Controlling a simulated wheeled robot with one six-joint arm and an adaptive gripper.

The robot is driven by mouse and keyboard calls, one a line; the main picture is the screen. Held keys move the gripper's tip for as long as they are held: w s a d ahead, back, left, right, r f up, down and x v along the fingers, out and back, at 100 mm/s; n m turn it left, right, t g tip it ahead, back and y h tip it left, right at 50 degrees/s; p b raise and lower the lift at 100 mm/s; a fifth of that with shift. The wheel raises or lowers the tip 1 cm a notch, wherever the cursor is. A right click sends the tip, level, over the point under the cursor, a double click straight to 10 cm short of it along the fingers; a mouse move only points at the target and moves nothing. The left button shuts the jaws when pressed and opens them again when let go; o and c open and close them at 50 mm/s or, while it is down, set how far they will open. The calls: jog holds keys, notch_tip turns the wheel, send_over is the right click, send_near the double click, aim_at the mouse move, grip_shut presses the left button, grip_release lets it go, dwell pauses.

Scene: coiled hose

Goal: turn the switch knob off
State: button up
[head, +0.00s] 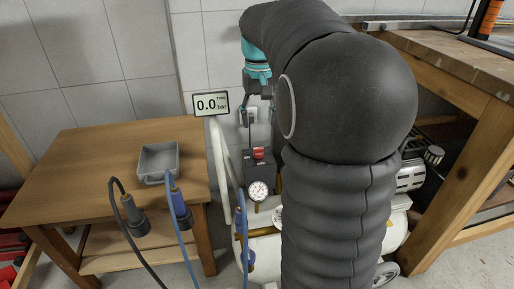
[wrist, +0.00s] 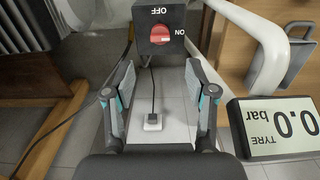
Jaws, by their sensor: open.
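The switch box (head: 262,178) is dark grey, with a red knob (head: 258,153) near its top; a gauge sits below it. In the wrist view the red knob (wrist: 160,34) is on the dark box face (wrist: 144,51), with OFF and ON lettering turned over. A small pale mark shows on the knob's lower right edge. My gripper (head: 257,106) hangs above the box in the head view. In the wrist view my gripper (wrist: 159,72) is open and empty, one finger either side, apart from the knob. My arm hides part of the gripper in the head view.
A display (head: 211,104) reads 0.0 bar, beside a white curved tube (head: 221,165). A wall socket (wrist: 152,122) with a plug and cord lies between the fingers in the wrist view. A wooden table (head: 95,170) with a grey tray (head: 146,162) is left; a workbench (head: 470,75) is right.

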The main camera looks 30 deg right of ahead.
aim_at(258, 148)
notch_tip(258, 148, down, 10)
jog(key=shift+r+b, duration=0.2)
jog(key=shift+b, duration=0.45)
grip_shut()
